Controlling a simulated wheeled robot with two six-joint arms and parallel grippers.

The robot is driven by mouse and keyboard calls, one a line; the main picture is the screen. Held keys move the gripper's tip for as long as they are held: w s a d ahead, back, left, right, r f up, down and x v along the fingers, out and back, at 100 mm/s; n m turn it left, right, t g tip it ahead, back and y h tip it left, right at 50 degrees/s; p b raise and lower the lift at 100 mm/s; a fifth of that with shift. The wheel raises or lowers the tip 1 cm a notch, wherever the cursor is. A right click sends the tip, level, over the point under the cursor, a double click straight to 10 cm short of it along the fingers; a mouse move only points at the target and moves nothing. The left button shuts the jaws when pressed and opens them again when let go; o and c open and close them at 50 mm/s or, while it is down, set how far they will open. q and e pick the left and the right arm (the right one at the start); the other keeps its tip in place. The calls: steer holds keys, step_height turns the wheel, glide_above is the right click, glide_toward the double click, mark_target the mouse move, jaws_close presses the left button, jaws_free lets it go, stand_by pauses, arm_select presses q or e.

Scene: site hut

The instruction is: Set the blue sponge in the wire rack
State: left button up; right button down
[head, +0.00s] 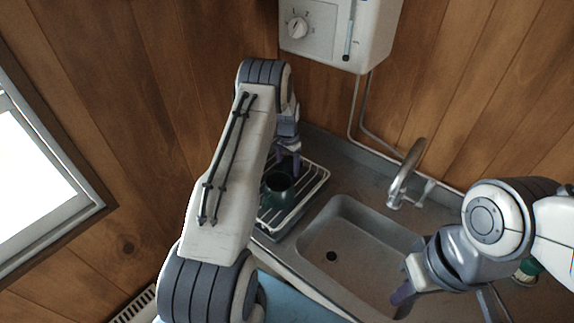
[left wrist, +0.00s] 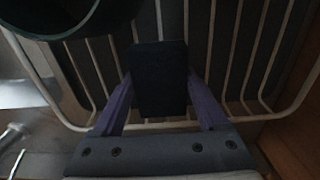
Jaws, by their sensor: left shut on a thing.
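The wire rack (head: 311,200) stands on the counter left of the sink. My left gripper (head: 288,164) is over the far part of the rack, pointing down. In the left wrist view its purple fingers (left wrist: 160,100) are shut on the sponge (left wrist: 160,75), a dark block that looks nearly black in the shade. The sponge is inside the rack's outline, over its wires; I cannot tell whether it touches them. In the head view the sponge cannot be made out. My right gripper (head: 404,293) hangs over the sink's right side; its opening is not clear.
A dark green mug (head: 278,186) stands in the rack, close beside the sponge in the left wrist view (left wrist: 60,18). The sink (head: 345,262) and tap (head: 406,172) are to the right. A white heater (head: 338,30) hangs on the back wall.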

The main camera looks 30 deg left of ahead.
arm_select(q)
steer(key=o, duration=1.2)
steer(key=shift+o, duration=0.2)
